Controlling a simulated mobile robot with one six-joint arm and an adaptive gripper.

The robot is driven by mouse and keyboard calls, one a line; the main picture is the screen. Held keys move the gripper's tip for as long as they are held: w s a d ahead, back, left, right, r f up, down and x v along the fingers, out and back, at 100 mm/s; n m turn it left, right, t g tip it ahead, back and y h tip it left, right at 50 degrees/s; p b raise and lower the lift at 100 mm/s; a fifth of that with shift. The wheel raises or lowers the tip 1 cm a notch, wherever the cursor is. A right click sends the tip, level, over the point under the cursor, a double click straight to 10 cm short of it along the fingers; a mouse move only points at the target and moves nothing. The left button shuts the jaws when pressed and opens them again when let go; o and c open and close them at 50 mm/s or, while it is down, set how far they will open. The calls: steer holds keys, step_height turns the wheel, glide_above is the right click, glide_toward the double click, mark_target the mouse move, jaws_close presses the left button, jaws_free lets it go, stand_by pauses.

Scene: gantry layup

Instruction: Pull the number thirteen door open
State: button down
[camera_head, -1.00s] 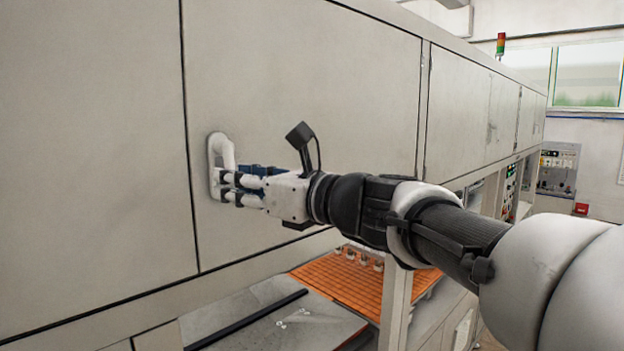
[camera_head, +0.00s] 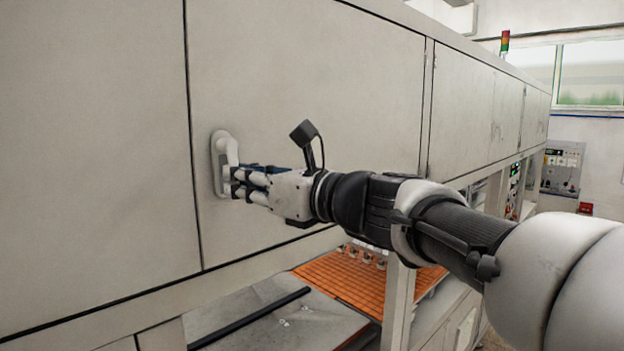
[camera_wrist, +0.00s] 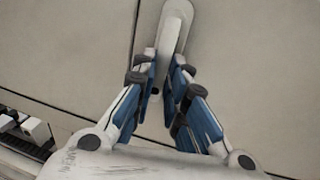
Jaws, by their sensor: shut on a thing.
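A large pale grey door panel (camera_head: 330,100) fills the middle of the head view, with a dark seam along its left edge. No number can be read on it. Its white upright handle (camera_head: 220,150) sits near that left edge. My gripper (camera_head: 232,182) is shut on the handle's lower part. In the wrist view, the handle (camera_wrist: 174,30) runs up between the two blue-padded fingers of my gripper (camera_wrist: 167,80).
Another pale panel (camera_head: 90,130) lies left of the seam, and more panels (camera_head: 460,110) run back to the right. Below are an orange gridded surface (camera_head: 345,290), a grey worktop with a black bar (camera_head: 250,318) and a frame post (camera_head: 398,300).

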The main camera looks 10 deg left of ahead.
steer(key=shift+w+d+n, duration=0.1)
steer(key=shift+n, duration=0.2)
steer(key=w+d+r+n+t+h, duration=0.1)
steer(key=w+d+r+n+h, duration=0.2)
steer(key=n, duration=1.1)
steer(key=shift+w+r+h+b, duration=0.2)
steer(key=shift+r+h+b, duration=0.15)
steer(key=shift+r, duration=0.8)
steer(key=shift+n, duration=0.3)
